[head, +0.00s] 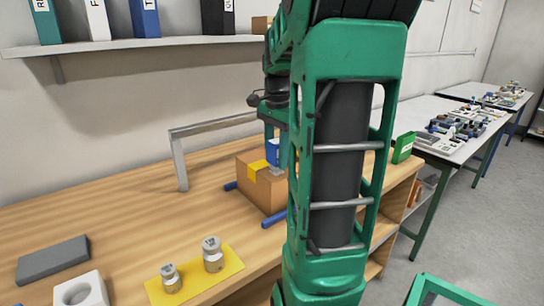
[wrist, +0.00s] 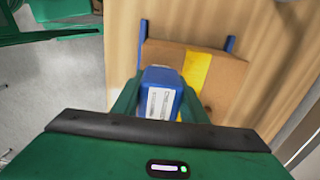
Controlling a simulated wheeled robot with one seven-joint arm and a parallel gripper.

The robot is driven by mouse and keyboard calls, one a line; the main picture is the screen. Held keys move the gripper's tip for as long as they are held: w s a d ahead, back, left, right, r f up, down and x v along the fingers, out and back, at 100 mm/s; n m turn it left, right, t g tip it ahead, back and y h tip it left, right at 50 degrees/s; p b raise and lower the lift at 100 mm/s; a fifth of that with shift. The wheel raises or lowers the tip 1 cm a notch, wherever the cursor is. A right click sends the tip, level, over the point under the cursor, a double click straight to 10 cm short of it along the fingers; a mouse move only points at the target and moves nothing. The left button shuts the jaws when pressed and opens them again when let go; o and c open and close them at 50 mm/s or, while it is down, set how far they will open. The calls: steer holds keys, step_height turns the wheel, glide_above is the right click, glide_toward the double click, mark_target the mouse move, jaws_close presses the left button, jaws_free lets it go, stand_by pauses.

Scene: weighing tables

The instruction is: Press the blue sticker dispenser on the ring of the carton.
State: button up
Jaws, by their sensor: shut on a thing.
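The brown carton (head: 258,184) stands on the wooden table, with a yellow strip across its top; in the wrist view the carton (wrist: 222,85) lies beyond my fingers. My gripper (wrist: 158,98) is shut on the blue sticker dispenser (wrist: 163,80), which has a white printed label facing the wrist camera. In the head view the dispenser (head: 272,151) is over the carton's top, beside the yellow strip, partly hidden by my arm. I cannot tell whether it touches the carton. I cannot make out the ring.
Blue bars (head: 273,218) lie beside the carton. A grey metal frame (head: 180,160) stands behind it, and a green box (head: 403,147) is to the right. Metal weights (head: 213,254) stand on a yellow mat (head: 226,272) at the front.

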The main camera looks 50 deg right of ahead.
mark_target(277, 141)
steer(key=shift+f, duration=0.65)
stand_by(1.2)
steer(key=shift+r, duration=3.55)
